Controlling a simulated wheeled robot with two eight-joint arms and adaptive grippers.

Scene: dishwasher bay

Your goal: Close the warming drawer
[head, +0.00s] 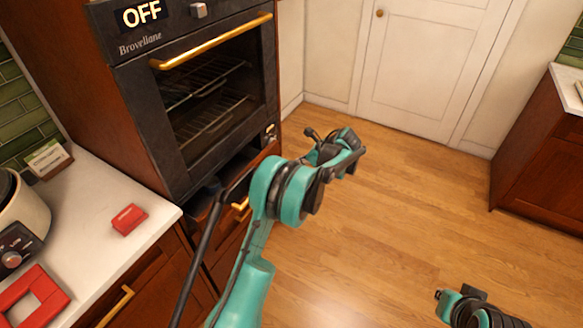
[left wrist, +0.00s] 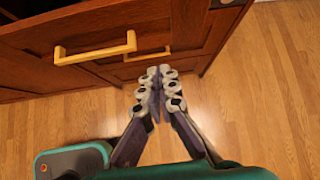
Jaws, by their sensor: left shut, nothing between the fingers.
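The warming drawer has a reddish-brown wood front (left wrist: 165,18) and a gold bar handle (left wrist: 95,50). It stands out from the cabinet, with its top edge and a dark interior at the upper left of the left wrist view. In the head view, its gold handle (head: 241,208) shows below the oven, largely covered by my left arm. My left gripper (left wrist: 158,75) is shut and empty, in front of and below the drawer handle, apparently apart from it. Its fingertips are hard to make out in the head view. Part of my right arm shows at the lower right, its fingers not discernible.
The black oven (head: 200,85) is above the drawer, its door shut. Another gold handle (left wrist: 148,56) sits on a lower front. A white counter (head: 95,215) with a red box (head: 129,219) is at the left. The wood floor (head: 400,200) is clear.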

